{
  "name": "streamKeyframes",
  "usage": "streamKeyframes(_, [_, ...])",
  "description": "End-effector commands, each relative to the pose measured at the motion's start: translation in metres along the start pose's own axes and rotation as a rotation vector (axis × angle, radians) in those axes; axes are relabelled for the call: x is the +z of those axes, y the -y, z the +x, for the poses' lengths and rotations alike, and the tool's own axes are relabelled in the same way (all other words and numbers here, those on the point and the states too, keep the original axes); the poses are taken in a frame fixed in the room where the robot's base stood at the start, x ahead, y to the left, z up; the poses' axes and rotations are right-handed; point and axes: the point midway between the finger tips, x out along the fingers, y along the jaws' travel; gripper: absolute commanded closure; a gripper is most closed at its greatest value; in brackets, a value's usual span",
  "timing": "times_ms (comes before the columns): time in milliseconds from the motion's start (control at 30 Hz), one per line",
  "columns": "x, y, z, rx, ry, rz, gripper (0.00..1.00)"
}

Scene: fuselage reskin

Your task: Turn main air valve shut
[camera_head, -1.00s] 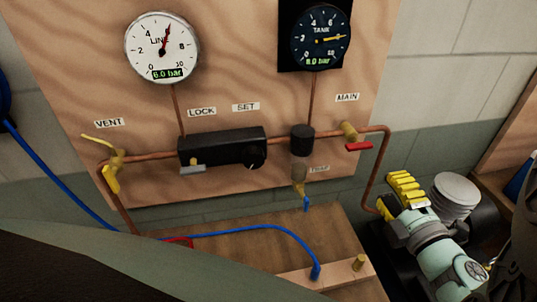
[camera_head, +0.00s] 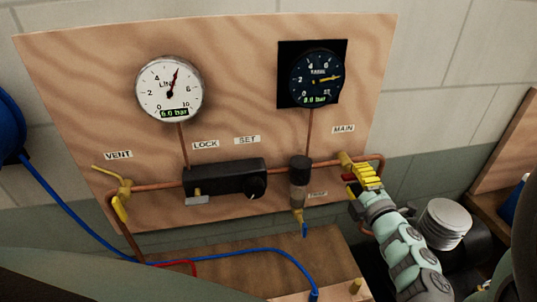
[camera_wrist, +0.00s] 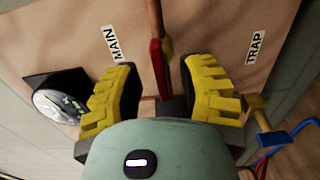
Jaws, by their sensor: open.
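The main valve is a brass body (camera_head: 345,158) on the copper pipe, under the MAIN label (camera_head: 343,129). Its red lever handle (camera_wrist: 157,68) shows in the wrist view between my yellow fingers. My gripper (camera_wrist: 163,72) is open, with one finger on each side of the red handle and a gap visible on both sides. In the head view my gripper (camera_head: 366,177) is right at the main valve and hides most of the handle.
The board carries a white line gauge (camera_head: 169,89) reading 6.0 bar and a dark tank gauge (camera_head: 317,78) reading 8.0 bar. A black regulator (camera_head: 225,178), a trap (camera_head: 299,187) with a blue-tipped drain and a yellow-handled vent valve (camera_head: 121,200) are to the left.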

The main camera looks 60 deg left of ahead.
Motion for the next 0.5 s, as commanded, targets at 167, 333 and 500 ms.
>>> streamKeyframes(167, [-0.001, -0.002, 0.020, 0.001, -0.001, 0.000, 0.61])
streamKeyframes(333, [-0.001, 0.001, 0.029, -0.003, -0.001, 0.001, 0.61])
streamKeyframes(500, [-0.001, 0.001, 0.032, -0.002, -0.002, 0.000, 0.61])
